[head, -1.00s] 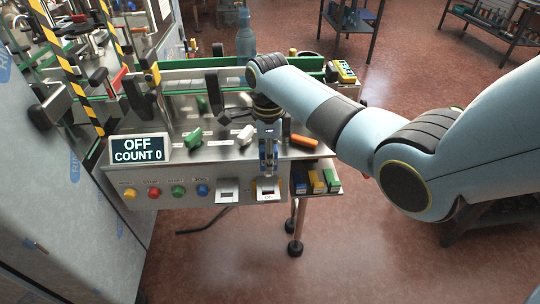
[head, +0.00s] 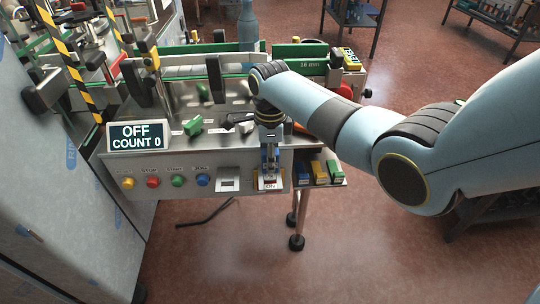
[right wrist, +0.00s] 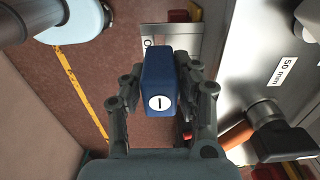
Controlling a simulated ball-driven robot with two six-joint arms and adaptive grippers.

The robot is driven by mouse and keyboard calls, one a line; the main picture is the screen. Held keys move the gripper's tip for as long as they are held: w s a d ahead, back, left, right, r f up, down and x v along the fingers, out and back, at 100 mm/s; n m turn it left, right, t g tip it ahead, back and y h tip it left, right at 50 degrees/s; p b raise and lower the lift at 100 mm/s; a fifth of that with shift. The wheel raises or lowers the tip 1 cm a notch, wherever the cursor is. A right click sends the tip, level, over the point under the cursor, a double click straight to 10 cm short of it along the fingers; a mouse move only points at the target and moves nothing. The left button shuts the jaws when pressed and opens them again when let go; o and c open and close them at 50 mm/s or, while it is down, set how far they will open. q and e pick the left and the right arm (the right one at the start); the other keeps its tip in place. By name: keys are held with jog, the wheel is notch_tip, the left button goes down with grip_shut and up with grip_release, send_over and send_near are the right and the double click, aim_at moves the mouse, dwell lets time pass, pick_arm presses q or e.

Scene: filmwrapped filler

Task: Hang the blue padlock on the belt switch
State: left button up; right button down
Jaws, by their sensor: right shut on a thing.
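The blue padlock (right wrist: 158,75) is between the fingers of my right gripper (right wrist: 158,92), with a white round "1" label facing the wrist camera. Its shackle is hidden there. In the head view the right gripper (head: 269,162) points down at the front panel, and only a little of the blue shows between its fingers. The belt switch (head: 269,184) is on the panel's right end, directly below the fingertips, partly covered. In the right wrist view a metal plate (right wrist: 165,36) lies beyond the padlock. I cannot tell whether padlock and switch touch. My left gripper is not in view.
Blue, yellow and green blocks (head: 319,171) stand on a small shelf just right of the switch. The panel has several coloured buttons (head: 177,181) and an OFF display (head: 138,135). A conveyor with green rails (head: 300,53) lies behind.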

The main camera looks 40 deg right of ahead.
jog(key=shift+f+b, duration=1.15)
jog(key=shift+f, duration=0.9)
jog(key=shift+f, duration=0.3)
jog(key=c, duration=0.9)
grip_release()
